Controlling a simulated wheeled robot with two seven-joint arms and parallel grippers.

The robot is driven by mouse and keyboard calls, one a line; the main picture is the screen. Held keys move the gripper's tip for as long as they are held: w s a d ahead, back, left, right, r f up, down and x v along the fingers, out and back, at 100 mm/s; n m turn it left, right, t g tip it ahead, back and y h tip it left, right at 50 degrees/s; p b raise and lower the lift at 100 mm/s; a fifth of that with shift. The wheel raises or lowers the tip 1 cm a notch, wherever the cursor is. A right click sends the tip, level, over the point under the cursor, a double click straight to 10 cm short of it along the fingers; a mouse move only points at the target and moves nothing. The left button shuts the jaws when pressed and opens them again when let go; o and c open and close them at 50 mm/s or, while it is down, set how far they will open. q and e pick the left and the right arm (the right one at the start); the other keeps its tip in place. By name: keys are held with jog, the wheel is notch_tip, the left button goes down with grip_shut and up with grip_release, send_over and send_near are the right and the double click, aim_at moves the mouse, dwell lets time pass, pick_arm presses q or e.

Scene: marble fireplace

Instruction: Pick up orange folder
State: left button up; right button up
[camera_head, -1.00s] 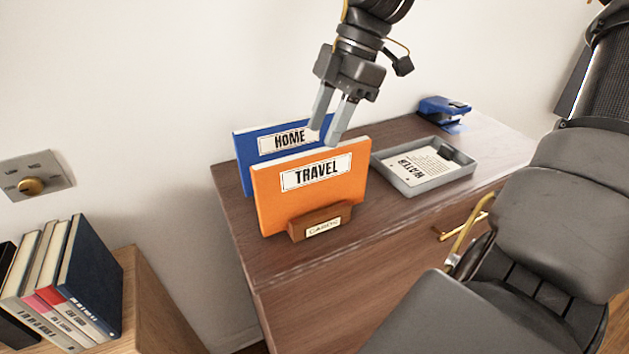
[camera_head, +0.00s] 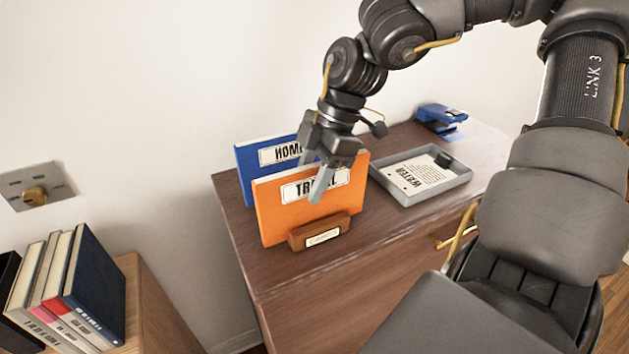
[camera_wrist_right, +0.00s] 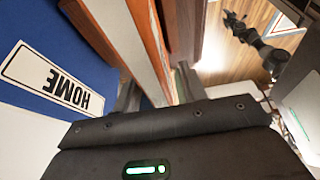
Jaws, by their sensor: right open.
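My right gripper (camera_head: 314,176) is open at the top of the orange folder. One finger is in front of its label, and the other is behind it, on the blue folder's side. The wrist view shows the orange folder edge-on (camera_wrist_right: 150,45) between the fingers.
A grey tray (camera_head: 455,184) with a paper lies right of the folders. A blue stapler (camera_head: 441,115) is at the back right. Several books (camera_head: 95,280) stand on a lower wooden surface at left. A wall switch (camera_head: 35,188) is above them.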

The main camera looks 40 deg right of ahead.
jog(key=shift+s, duration=0.1)
jog(key=shift+c, duration=0.4)
grip_shut()
